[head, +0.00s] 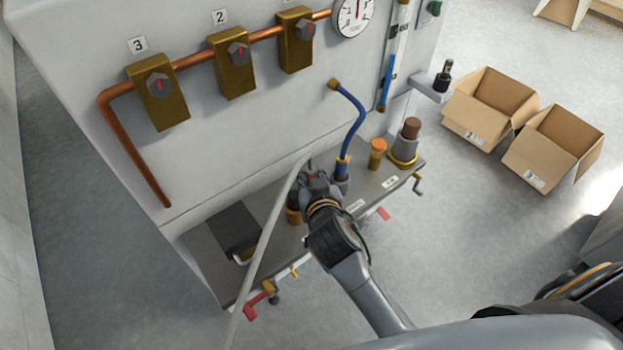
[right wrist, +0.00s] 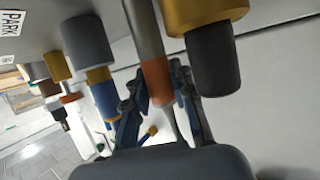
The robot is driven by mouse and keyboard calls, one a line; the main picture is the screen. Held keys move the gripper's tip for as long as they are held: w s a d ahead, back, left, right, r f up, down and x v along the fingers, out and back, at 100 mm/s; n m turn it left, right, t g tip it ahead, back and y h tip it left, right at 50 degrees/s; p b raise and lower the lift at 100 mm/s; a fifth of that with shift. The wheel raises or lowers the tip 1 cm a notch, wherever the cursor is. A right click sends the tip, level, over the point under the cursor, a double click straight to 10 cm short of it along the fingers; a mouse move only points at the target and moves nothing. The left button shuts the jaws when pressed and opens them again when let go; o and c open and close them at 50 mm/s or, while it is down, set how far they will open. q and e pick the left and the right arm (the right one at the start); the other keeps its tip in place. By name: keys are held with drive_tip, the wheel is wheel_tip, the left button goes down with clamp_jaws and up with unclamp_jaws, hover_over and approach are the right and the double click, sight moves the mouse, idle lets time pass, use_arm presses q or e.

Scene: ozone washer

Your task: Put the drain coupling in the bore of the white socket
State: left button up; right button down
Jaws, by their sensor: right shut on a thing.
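My right gripper (head: 312,176) is over the shelf of the washer, beside the blue hose's fitting. In the right wrist view the gripper (right wrist: 160,88) is shut around a grey coupling with an orange band (right wrist: 158,85), apparently the drain coupling. A pale grey hose (head: 268,228) runs from the gripper down to the lower left in the head view. The coupling's grey barrel runs off the top of the wrist view, so its tip is hidden. I cannot make out the white socket or its bore. My left gripper is not in view.
A gold-collared dark cylinder (right wrist: 213,60) is close beside the coupling. On its other side stands a blue hose fitting (head: 342,168) in a grey holder. An orange-topped fitting (head: 377,153) and a brown-topped post (head: 411,137) stand farther right. Open cardboard boxes (head: 535,172) are on the floor.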

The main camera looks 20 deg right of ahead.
drive_tip(key=shift+f, duration=0.15)
drive_tip(key=c, duration=1.4)
unclamp_jaws()
